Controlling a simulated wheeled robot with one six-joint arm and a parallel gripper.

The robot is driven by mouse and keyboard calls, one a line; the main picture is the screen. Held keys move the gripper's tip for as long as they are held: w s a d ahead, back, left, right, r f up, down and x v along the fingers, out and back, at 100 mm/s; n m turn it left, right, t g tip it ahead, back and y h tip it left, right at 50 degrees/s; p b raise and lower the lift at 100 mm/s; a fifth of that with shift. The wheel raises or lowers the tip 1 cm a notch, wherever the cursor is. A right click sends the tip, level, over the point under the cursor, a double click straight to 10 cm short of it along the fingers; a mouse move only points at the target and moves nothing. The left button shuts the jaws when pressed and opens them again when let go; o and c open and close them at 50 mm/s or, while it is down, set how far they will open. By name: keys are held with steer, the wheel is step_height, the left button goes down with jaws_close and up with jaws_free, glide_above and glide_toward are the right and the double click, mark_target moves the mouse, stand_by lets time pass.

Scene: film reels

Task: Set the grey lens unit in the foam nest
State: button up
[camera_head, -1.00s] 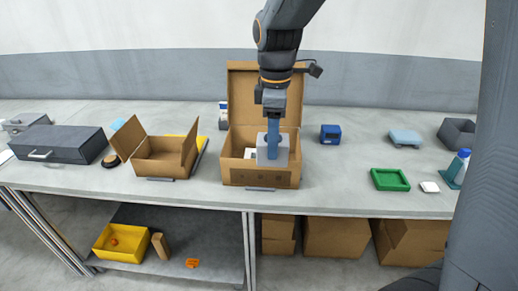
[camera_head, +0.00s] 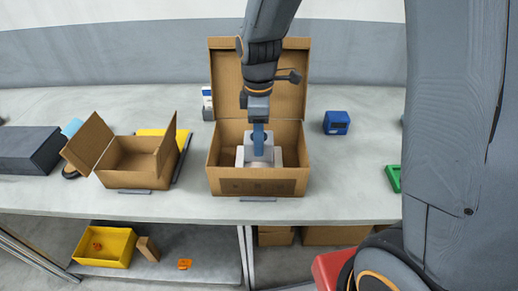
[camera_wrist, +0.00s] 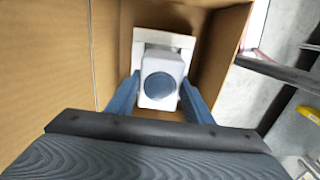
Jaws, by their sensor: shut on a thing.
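My gripper (camera_head: 258,148) reaches down into the open cardboard box, its blue fingers shut on the grey lens unit (camera_head: 268,143). In the wrist view the lens unit (camera_wrist: 161,66) is a pale rounded block with a round dark lens face, between the two fingers (camera_wrist: 160,98). The white foam nest (camera_wrist: 164,37) lies in the box just behind and beneath it; its pale edge also shows in the head view (camera_head: 240,156). The unit overlaps the nest in both views. I cannot tell whether it touches or is seated, as its underside is hidden.
The cardboard box (camera_head: 257,187) has its lid raised behind and walls close around my gripper. A smaller open carton (camera_head: 130,180) stands to the left. A blue box (camera_head: 336,122) stands to the right. The bench between them is mostly clear.

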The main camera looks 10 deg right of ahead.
steer(key=shift+f+p, duration=0.5)
steer(key=shift+f, duration=1.85)
steer(key=shift+f, duration=0.2)
steer(key=o, duration=1.5)
steer(key=shift+r, duration=0.1)
step_height(320, 180, up, 12)
steer(key=b, duration=0.3)
steer(key=shift+r, duration=0.1)
